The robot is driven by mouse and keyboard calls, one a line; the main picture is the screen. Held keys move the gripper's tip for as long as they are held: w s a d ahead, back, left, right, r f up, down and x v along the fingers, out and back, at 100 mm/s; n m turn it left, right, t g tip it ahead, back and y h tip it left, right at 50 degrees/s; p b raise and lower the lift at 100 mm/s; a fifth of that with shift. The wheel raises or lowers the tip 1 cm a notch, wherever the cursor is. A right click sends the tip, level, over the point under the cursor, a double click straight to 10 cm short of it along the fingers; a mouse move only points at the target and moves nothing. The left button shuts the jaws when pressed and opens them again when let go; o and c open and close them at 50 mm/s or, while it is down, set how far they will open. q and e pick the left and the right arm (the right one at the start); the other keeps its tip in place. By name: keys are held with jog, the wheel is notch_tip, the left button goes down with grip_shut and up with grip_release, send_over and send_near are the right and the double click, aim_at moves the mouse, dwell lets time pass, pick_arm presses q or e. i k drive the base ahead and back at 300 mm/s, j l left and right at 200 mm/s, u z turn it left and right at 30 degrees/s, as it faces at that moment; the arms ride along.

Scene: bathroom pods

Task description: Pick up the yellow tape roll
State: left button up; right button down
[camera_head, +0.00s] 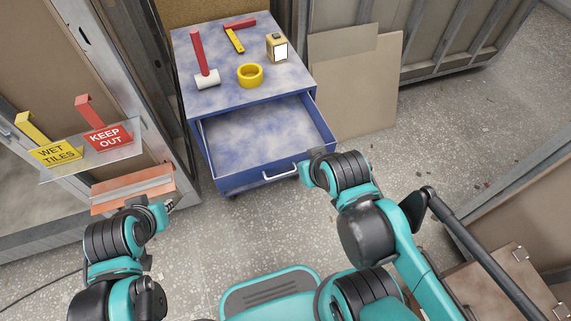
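The yellow tape roll (250,82) lies flat on top of the blue cabinet (205,104), near the middle of its front half. My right gripper (305,170) is in front of the cabinet, low and right of the roll, at the right end of the open drawer's handle (280,175). Its fingers are mostly hidden, so I cannot tell whether it touches the handle. My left gripper (171,203) is at the lower left, well away from the roll, beside an orange-brown ledge. Its fingers are too small to read.
The open drawer (268,140) looks empty and juts out below the top. A red-handled mallet (200,60), a red and yellow tool (235,40) and a tan box (276,46) stand or lie near the roll. A clear shelf with signs (80,150) is at left.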

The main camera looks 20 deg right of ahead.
aim_at(249, 75)
jog(key=i+l+z, duration=0.1)
jog(key=i+z, duration=0.2)
jog(key=i, duration=0.9)
